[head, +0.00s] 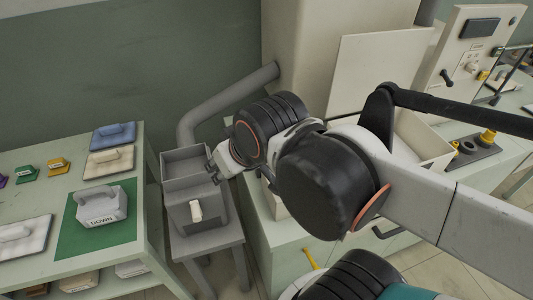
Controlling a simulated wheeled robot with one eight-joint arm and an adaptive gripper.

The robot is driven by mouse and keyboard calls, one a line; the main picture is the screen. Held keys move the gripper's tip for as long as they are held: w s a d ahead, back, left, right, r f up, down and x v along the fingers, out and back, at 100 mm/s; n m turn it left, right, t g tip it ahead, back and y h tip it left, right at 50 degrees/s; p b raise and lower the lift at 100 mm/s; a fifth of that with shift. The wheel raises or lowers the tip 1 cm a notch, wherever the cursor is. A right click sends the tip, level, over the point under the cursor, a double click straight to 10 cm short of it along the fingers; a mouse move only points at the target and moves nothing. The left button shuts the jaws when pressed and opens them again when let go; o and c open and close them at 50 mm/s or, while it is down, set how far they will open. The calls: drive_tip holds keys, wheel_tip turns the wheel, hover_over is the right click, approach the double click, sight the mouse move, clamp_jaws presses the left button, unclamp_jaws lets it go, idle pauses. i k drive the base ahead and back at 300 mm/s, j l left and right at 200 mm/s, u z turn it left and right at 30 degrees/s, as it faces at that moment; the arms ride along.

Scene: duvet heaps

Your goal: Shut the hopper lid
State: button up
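A cream open-topped box (428,143), which looks like the hopper, stands on the green counter, partly hidden behind my arm. A flat cream panel (378,68), which looks like its lid, stands raised at the box's back. My gripper (213,172) is at the left end of my arm, well left of the box and apart from the panel. It is over or beside a grey open bin (184,163). Its fingers are small and partly hidden, so I cannot tell whether they are open or shut.
The grey bin and a grey box with a white tag (196,211) stand on a grey stool (207,242). A pipe (230,102) rises behind. A left table (60,140) holds a block marked DOWN (101,206). A control panel (474,55) stands at the right.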

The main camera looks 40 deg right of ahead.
sight(364, 62)
drive_tip(key=k+z, duration=0.1)
drive_tip(key=z, duration=2.05)
